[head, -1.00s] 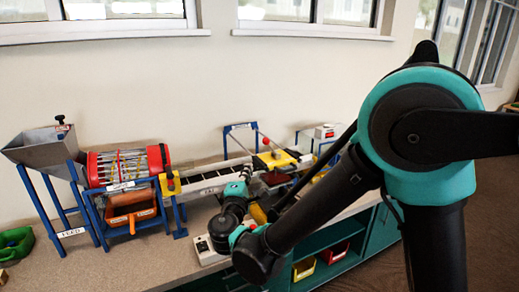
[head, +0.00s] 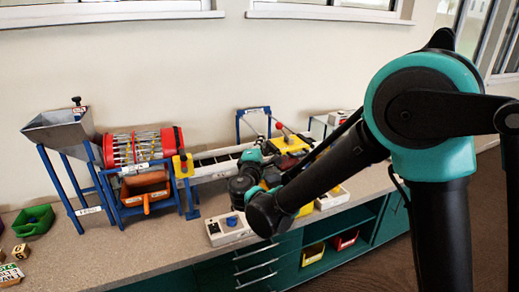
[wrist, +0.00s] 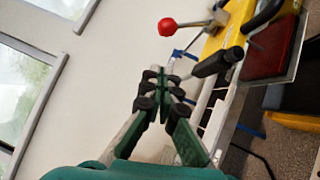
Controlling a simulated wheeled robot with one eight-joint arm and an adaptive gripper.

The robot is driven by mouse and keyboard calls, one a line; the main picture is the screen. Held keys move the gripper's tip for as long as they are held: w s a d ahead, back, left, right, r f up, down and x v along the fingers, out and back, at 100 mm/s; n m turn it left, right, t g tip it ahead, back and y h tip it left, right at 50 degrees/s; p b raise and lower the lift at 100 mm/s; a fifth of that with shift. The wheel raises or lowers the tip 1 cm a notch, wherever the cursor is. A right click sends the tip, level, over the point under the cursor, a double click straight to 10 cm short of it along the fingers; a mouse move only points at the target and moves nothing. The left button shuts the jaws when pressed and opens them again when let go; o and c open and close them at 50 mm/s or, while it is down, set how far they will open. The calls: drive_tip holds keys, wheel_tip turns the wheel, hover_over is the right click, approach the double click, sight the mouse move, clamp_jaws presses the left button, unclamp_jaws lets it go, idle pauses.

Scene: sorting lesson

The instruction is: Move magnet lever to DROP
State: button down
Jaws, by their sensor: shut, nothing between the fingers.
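The magnet lever (head: 279,126) has a red ball knob on a thin rod beside the yellow magnet unit (head: 289,145), at the far end of the conveyor. In the wrist view the red knob (wrist: 168,24) is at top centre, its rod running right to the yellow unit (wrist: 228,28). My gripper (wrist: 162,74) is shut and empty, below the knob in that picture; I see no contact with it. In the head view my arm hides the fingertips. I cannot read a DROP label.
The conveyor (head: 215,170) runs from the red drum (head: 145,147) towards the magnet unit. A black bar handle (wrist: 218,62) juts from the unit near my fingers. A box with a blue knob (head: 230,228) stands at the bench's front edge.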

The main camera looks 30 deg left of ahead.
drive_tip(key=shift+w+d+r, duration=0.2)
drive_tip(key=shift+w+d, duration=0.05)
drive_tip(key=shift+w, duration=0.65)
drive_tip(key=shift+w+d+r, duration=0.2)
drive_tip(key=shift+w+d, duration=0.1)
drive_tip(key=shift+w, duration=0.55)
drive_tip(key=shift+w+d+r, duration=0.2)
drive_tip(key=shift+w+d, duration=0.05)
drive_tip(key=shift+w, duration=0.65)
drive_tip(key=shift+r, duration=0.1)
drive_tip(key=shift+w+d+r+m, duration=0.15)
drive_tip(key=shift+m, duration=0.25)
